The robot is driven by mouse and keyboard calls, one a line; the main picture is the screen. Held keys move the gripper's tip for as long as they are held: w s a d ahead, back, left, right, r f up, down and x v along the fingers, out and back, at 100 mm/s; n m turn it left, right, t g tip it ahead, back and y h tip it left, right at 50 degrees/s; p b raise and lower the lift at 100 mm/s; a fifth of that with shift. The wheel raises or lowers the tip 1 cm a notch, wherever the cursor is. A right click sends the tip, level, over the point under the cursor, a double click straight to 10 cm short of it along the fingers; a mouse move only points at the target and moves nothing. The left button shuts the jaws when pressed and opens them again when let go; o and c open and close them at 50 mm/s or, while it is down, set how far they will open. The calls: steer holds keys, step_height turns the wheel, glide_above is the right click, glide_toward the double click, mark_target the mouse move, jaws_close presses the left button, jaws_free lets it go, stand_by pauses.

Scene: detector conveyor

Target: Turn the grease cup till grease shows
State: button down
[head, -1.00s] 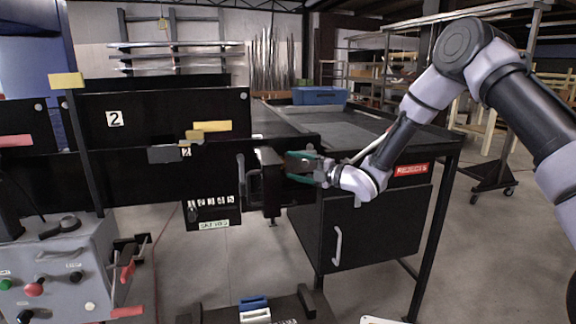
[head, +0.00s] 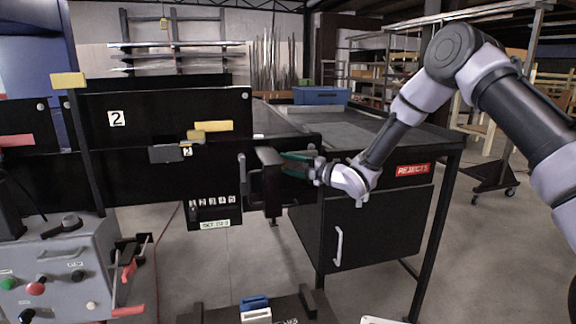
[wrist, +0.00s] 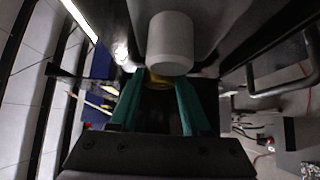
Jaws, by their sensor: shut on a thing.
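A small brass-yellow piece, which looks like the grease cup (wrist: 158,82), shows between the green fingertips in the wrist view, just below a white cylinder (wrist: 170,43). My gripper (wrist: 158,92) is shut on it, with one green finger on either side. In the head view my gripper (head: 288,166) reaches left to the end of the black conveyor frame, behind a dark upright bracket (head: 268,185). The cup is hidden there. I cannot make out any grease.
The black rejects cabinet (head: 365,232) stands under and behind my wrist. A dark handle (head: 242,178) is left of the bracket. A grey control box (head: 60,262) is at the lower left, and a low black stand (head: 285,308) is in front. Open floor lies at the right.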

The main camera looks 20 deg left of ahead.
steer(key=m+y, duration=0.1)
steer(key=f+m+t+y, duration=0.1)
steer(key=m, duration=0.1)
steer(key=m+t, duration=0.1)
steer(key=m+t+y, duration=0.1)
steer(key=m, duration=0.1)
steer(key=m+t+y, duration=0.1)
steer(key=m, duration=0.1)
steer(key=shift+s+a+f+t, duration=0.15)
steer(key=shift+a+f+t, duration=0.1)
steer(key=shift+t, duration=0.15)
steer(key=shift+m+t+y, duration=0.3)
steer(key=shift+m, duration=0.3)
steer(key=shift+c, duration=1.8)
jaws_free()
steer(key=shift+r, duration=0.1)
